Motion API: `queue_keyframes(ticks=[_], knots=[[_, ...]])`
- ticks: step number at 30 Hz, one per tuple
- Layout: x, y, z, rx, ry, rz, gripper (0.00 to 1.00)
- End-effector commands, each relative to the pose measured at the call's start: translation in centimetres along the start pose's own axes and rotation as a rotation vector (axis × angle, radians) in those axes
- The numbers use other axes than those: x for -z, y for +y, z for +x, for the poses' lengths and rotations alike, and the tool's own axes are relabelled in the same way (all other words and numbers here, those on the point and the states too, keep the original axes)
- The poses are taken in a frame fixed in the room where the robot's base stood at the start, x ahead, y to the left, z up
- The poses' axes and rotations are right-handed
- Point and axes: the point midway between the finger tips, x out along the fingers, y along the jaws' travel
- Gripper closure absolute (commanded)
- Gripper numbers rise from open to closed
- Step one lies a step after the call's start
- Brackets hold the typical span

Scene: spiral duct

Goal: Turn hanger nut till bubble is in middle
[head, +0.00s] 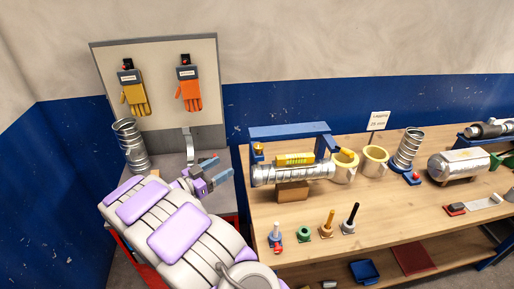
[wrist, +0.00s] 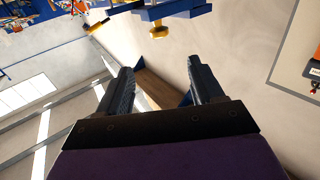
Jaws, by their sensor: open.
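The silver spiral duct (head: 262,175) lies across a wooden block (head: 292,191) on the bench, under a blue hanger frame (head: 290,131). A yellow level (head: 295,160) sits on top of the duct; its bubble is too small to read. One yellow hanger nut (head: 258,149) shows at the frame's left end. My gripper (head: 223,168) is open and empty, left of that end and apart from it. In the wrist view, my gripper's dark fingers (wrist: 165,88) are spread. A yellow nut (wrist: 156,31) under a blue part shows above them, apart from the fingers.
Several small handled tools (head: 328,223) line the bench front. A board with gloves (head: 133,94) stands behind my arm. The bench front centre has free room.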

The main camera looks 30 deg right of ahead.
Motion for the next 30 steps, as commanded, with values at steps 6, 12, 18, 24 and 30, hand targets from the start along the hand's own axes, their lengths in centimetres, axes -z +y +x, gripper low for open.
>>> queue_keyframes(ticks=[6, 12, 18, 24, 30], knots=[[0.0, 0.1, 2.9, -0.002, 0.002, 0.0, 0.33], [0.0, 0.1, 6.2, -0.003, 0.004, 0.0, 0.33], [0.0, 0.0, 9.4, -0.001, 0.002, 0.0, 0.33], [0.1, 0.0, 12.6, -0.002, 0.005, 0.001, 0.33], [0.0, -0.1, 15.2, 0.0, 0.003, 0.002, 0.33]])
